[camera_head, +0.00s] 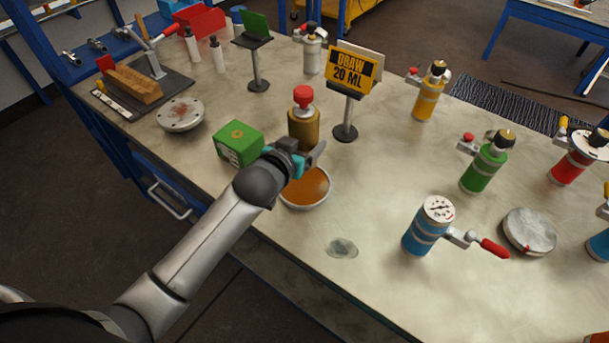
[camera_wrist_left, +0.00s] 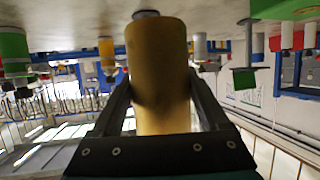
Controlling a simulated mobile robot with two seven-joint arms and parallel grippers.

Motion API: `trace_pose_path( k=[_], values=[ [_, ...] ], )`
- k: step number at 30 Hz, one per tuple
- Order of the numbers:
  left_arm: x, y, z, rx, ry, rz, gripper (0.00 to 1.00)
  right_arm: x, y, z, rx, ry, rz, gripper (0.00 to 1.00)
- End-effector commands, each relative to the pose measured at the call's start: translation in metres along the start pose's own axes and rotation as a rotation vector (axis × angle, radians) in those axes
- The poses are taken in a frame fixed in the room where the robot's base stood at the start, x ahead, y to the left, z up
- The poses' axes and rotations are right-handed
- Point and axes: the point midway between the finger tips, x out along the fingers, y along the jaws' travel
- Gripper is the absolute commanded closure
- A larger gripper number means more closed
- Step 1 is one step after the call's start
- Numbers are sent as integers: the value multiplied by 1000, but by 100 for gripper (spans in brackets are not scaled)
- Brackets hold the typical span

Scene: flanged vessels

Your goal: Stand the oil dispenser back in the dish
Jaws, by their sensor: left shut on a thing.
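The oil dispenser (camera_head: 303,130) is a brownish-gold cylinder with a red cap, upright in the head view. My left gripper (camera_head: 299,162) is shut on its lower body. The dispenser's gold body (camera_wrist_left: 160,75) also fills the middle of the left wrist view, between the two fingers. The dish (camera_head: 318,204) is a shallow round one with orange-brown oil, just in front of and below the gripper. The gripper hides part of the dish's far edge and the dispenser's base, so I cannot tell whether the dispenser is clear of the table. My right gripper is not in view.
A green box (camera_head: 238,143) stands close left of the gripper. A yellow "DRAW 20 ML" sign (camera_head: 352,70) stands behind right. A blue canister (camera_head: 425,228) stands at the front right, with a wet spot (camera_head: 342,247) left of it.

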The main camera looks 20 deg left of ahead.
Motion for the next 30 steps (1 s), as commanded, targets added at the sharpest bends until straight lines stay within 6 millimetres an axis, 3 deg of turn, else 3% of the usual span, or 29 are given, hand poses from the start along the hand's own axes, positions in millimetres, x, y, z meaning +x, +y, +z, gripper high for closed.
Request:
trace_pose_path(
  k=[3, 11, 18, 30],
  values=[
    [12, 0, 28, -2, 2, 1, 100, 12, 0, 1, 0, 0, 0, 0],
    [21, 0, 49, -1, 4, 0, 100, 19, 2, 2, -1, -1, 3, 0],
    [34, 0, 81, -2, 3, 0, 100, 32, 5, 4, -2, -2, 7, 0],
    [36, 0, 86, 0, 5, 1, 100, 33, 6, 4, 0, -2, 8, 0]
  ],
)
